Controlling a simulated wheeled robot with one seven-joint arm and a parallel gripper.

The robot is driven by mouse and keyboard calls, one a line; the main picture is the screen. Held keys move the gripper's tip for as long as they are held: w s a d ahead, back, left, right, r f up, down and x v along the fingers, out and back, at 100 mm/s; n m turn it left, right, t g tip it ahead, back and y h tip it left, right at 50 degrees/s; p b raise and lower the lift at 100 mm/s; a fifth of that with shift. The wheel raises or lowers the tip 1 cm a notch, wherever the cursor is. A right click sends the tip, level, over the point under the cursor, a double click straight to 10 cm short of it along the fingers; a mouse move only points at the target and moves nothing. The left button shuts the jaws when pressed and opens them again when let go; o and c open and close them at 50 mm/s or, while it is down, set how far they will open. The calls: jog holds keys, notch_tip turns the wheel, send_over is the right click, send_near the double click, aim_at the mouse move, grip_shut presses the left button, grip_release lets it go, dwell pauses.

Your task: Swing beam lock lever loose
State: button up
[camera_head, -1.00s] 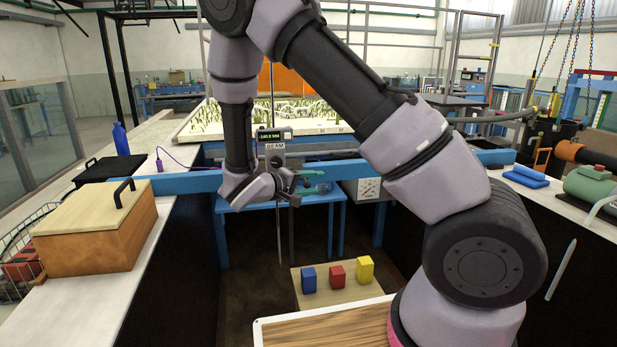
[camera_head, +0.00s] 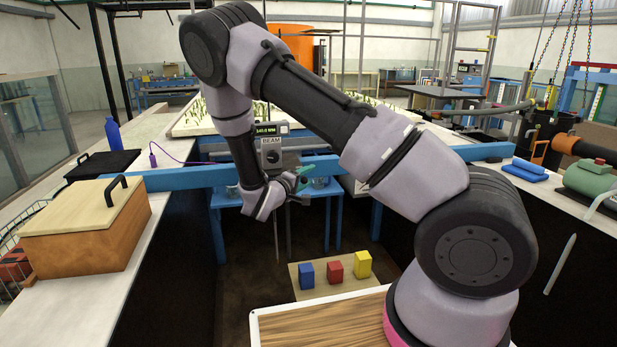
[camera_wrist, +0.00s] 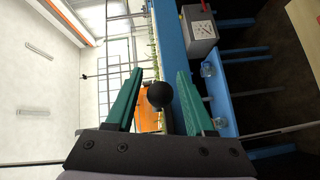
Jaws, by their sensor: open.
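The blue beam (camera_head: 185,179) spans the flume between the two side benches. A carriage with a "BEAM" label (camera_head: 270,141) and a small display stands at its middle. My gripper (camera_head: 305,180) is at the beam, just right of the carriage. In the wrist view its green fingers (camera_wrist: 160,98) are open. A round black knob (camera_wrist: 159,95), apparently the end of the lock lever, shows between them with gaps on both sides. The blue beam (camera_wrist: 178,60) passes behind the knob. The rest of the lever is hidden, so I cannot tell its angle.
A grey box (camera_wrist: 199,30) is fixed close to the beam. Blue, red and yellow blocks (camera_head: 334,271) stand on a low board below. A wooden box (camera_head: 85,235) is on the left bench; a green device (camera_head: 592,180) is on the right one.

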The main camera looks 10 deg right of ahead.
jog(key=shift+w+d, duration=0.3)
grip_shut()
dwell(1.3)
